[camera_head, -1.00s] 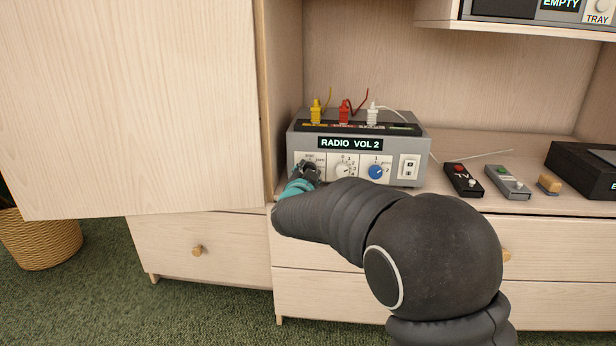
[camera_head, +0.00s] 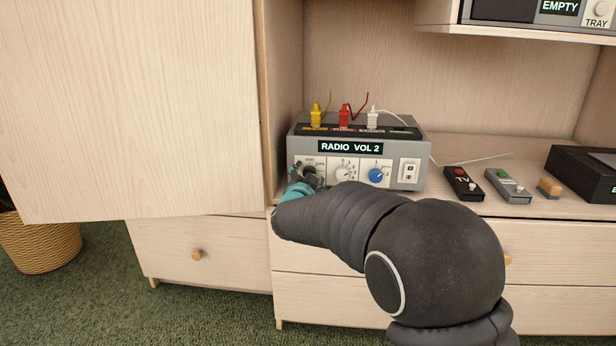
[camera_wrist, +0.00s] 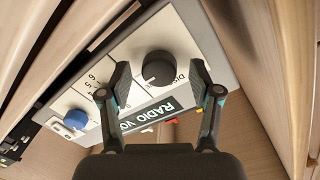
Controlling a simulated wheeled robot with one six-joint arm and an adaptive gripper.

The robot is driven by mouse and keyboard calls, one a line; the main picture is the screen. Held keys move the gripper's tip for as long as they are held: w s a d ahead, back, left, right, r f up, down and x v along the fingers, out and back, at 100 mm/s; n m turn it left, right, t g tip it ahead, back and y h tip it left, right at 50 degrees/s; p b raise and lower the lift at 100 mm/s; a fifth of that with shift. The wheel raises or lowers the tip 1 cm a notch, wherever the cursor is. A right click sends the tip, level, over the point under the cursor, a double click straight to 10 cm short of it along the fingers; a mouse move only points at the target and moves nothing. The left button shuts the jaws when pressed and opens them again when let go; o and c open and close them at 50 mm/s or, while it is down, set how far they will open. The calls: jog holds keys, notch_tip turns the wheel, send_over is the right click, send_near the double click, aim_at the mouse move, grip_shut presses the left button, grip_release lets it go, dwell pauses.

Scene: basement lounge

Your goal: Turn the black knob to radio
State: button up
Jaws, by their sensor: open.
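The grey amplifier box (camera_head: 417,148) stands on the cabinet shelf, and its display (camera_head: 350,147) reads "RADIO VOL 2". The black knob (camera_wrist: 159,69) is at the left end of its front panel; in the head view my gripper partly covers it. My gripper (camera_head: 306,175) is in front of that knob. In the wrist view my gripper (camera_wrist: 157,82) is open, with a finger on either side of the black knob and clear space between. The knob's white pointer mark is visible, but most labels around it are too small or hidden to read.
A white knob (camera_head: 344,173), a blue knob (camera_head: 376,175) and a white switch (camera_head: 409,171) sit right of the black knob. Yellow, red and white plugs stand on top. A wooden door (camera_head: 130,100) is close on the left. Two remotes (camera_head: 463,183) lie on the shelf at right.

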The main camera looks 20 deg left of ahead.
jog(key=v, duration=1.2)
jog(key=shift+f, duration=0.15)
jog(key=s+a+f+n+g+y, duration=0.3)
jog(key=s+a+f+n+g, duration=0.15)
jog(key=f, duration=0.35)
jog(key=s+d+f+n+g+p, duration=0.1)
jog(key=s+d+f+n+g, duration=0.2)
jog(key=s+g, duration=0.35)
jog(key=s+d+r+m+h+p, duration=0.1)
jog(key=s+d+r, duration=0.4)
jog(key=d, duration=0.9)
jog(key=s+d+r+m+h+p, duration=0.1)
jog(key=s+d+r+h+p, duration=0.2)
jog(key=d, duration=1.1)
jog(key=s+d+r+m+h+p, duration=0.1)
jog(key=s+d+r+p, duration=0.4)
jog(key=d, duration=0.9)
jog(key=s+r+h, duration=0.1)
jog(key=s+r, duration=0.1)
jog(key=s, duration=0.2)
jog(key=shift+s+d+r+p, duration=0.2)
jog(key=shift+s+r+p, duration=0.1)
jog(key=shift+r, duration=0.1)
